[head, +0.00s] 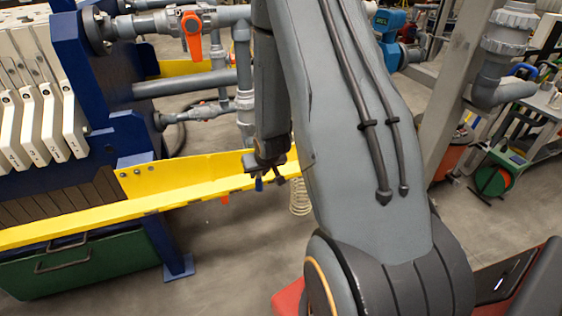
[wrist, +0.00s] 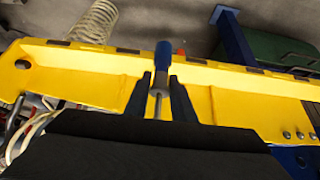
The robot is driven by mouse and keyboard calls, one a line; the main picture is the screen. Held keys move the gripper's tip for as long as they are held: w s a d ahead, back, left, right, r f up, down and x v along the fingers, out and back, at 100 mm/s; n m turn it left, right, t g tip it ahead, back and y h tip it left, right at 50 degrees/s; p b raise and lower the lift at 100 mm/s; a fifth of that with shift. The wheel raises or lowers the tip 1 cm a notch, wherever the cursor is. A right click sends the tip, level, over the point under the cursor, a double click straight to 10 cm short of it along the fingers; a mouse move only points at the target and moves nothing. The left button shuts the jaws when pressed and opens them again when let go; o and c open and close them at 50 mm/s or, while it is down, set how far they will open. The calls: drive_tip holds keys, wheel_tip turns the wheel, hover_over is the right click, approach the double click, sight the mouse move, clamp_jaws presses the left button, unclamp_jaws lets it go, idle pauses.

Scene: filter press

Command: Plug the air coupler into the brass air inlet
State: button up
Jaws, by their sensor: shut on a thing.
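My gripper (head: 266,166) is in front of the yellow rail in the head view, pointing down. In the wrist view its two dark fingers (wrist: 160,82) are shut on the air coupler (wrist: 162,55), which has a blue sleeve and a grey metal body. The coupler's blue end points away from my wrist and overlaps the yellow rail in the picture. In the head view a small blue part of the coupler (head: 259,184) shows below the fingers. I cannot make out the brass air inlet in either view.
The yellow rail (head: 60,225) runs along the blue press frame (head: 97,130), above a green bin (head: 85,267). A pale coiled hose (head: 299,197) hangs beside my gripper and shows in the wrist view (wrist: 95,20). Grey pipes with an orange-handled valve (head: 191,35) stand behind.

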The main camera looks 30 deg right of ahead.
drive_tip(key=s+a+f+n+b, duration=0.1)
drive_tip(key=s+a+f, duration=0.3)
drive_tip(key=a+f, duration=0.3)
drive_tip(key=s+a+f+n+y+b, duration=0.1)
drive_tip(key=s+a+f, duration=0.3)
drive_tip(key=a+f, duration=0.4)
wheel_tip(320, 180, down, 2)
drive_tip(key=shift+s+a+f+n, duration=0.1)
drive_tip(key=shift+s+a+n, duration=0.15)
drive_tip(key=shift+a+n, duration=0.05)
